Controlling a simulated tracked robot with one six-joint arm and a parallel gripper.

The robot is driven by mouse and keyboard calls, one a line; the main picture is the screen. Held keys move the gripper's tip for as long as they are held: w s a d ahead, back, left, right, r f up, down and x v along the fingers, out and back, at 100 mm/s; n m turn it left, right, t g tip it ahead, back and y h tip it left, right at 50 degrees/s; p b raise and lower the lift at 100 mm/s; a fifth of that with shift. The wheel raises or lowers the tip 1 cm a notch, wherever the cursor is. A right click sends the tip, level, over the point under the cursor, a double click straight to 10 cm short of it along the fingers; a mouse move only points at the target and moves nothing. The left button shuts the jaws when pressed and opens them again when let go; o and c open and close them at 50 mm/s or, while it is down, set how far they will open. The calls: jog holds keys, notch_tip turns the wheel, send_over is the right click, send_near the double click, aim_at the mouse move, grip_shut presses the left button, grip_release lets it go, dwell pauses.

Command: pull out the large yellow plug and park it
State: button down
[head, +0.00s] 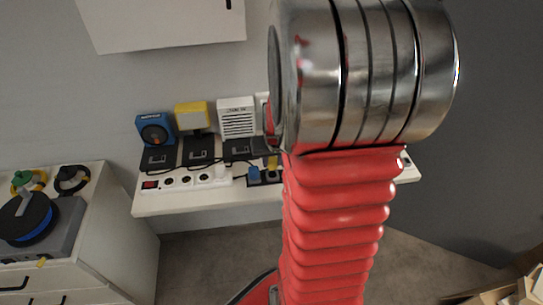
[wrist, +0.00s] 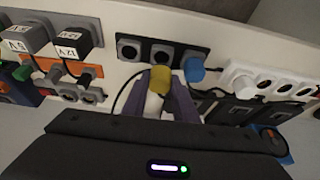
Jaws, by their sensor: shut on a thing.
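The yellow plug (wrist: 160,80) is between the two purple fingers of my gripper (wrist: 163,92), which is shut on it. A pale part of the plug shows between the fingers, and a dark cable loops at its left. A black socket strip (wrist: 145,40) lies just beyond it, with round socket faces showing; I cannot tell whether the plug is fully clear of it. A blue plug (wrist: 193,68) sits in the strip's right end. In the head view the yellow plug (head: 272,162) shows beside the blue plug (head: 253,174); my arm hides the gripper.
A white power strip (wrist: 268,82) lies right of the black one in the wrist view. Devices, including a yellow box (head: 192,115) and white speaker (head: 237,117), stand along the wall on the white shelf (head: 210,203).

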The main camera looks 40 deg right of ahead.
aim_at(273, 166)
jog(key=shift+f, duration=1.1)
jog(key=shift+s+f, duration=0.15)
jog(key=shift+f, duration=0.45)
dwell(2.2)
jog(key=c, duration=1.3)
grip_release()
jog(key=shift+c, duration=0.2)
jog(key=shift+r, duration=0.1)
jog(key=v, duration=1.3)
jog(key=shift+r, duration=0.25)
jog(key=shift+s+a, duration=0.1)
jog(key=shift+s, duration=0.05)
